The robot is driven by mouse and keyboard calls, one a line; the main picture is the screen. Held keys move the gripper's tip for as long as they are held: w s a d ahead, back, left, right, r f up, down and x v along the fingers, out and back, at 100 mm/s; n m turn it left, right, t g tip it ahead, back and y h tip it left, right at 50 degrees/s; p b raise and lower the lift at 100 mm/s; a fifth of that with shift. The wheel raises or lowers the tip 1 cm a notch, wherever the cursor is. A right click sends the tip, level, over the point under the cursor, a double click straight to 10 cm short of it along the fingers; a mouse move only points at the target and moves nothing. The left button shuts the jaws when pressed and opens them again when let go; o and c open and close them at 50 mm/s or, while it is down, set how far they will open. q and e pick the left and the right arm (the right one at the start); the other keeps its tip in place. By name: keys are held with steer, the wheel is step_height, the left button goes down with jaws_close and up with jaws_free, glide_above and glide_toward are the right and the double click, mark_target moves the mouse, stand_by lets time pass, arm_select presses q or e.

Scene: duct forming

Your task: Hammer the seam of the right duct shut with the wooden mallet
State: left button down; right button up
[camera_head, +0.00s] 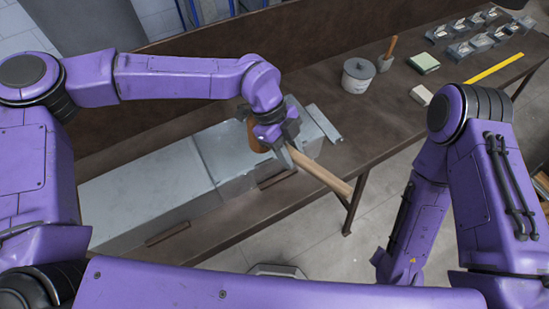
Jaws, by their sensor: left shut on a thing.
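The wooden mallet has a brown head (256,138) and a pale handle (323,174) that slants down to the right, past the table's front edge. My left gripper (284,154) is shut on the mallet's handle near the head, above the right duct. The right duct (222,156) is a grey sheet-metal box on the dark table, butted against the left duct (140,190). My arm and the mallet hide part of the right duct's top, and I cannot tell whether the head touches it. My right gripper is out of view.
A thin metal strip (324,124) lies right of the ducts. Farther along the dark table (365,128) are a lidded grey pot (357,78), a wooden-handled tool (388,52), a green-topped block (424,63), a yellow ruler (496,69) and several metal pieces (480,42).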

arm_select(q)
steer(key=shift+w+d, duration=0.15)
steer(key=shift+a+r, duration=0.1)
steer(key=shift+a, duration=0.15)
step_height(320, 180, down, 8)
steer(key=b, duration=0.5)
step_height(320, 180, up, 8)
steer(key=p, duration=0.5)
steer(key=shift+d+r, duration=0.1)
steer(key=shift+r, duration=0.05)
steer(key=shift+s, duration=0.3)
steer(key=shift+w, duration=0.15)
steer(key=shift+w+f, duration=0.1)
steer(key=shift+f, duration=0.2)
step_height(320, 180, down, 9)
steer(key=b, duration=0.5)
step_height(320, 180, up, 8)
steer(key=p, duration=0.6)
steer(key=shift+w+r, duration=0.1)
steer(key=shift+r, duration=0.05)
steer(key=shift+r+b, duration=0.35)
steer(key=shift+r, duration=0.15)
steer(key=shift+s+r, duration=0.2)
steer(key=shift+s, duration=0.1)
steer(key=w+d, duration=0.7)
steer(key=d, duration=0.2)
steer(key=shift+d+f, duration=0.3)
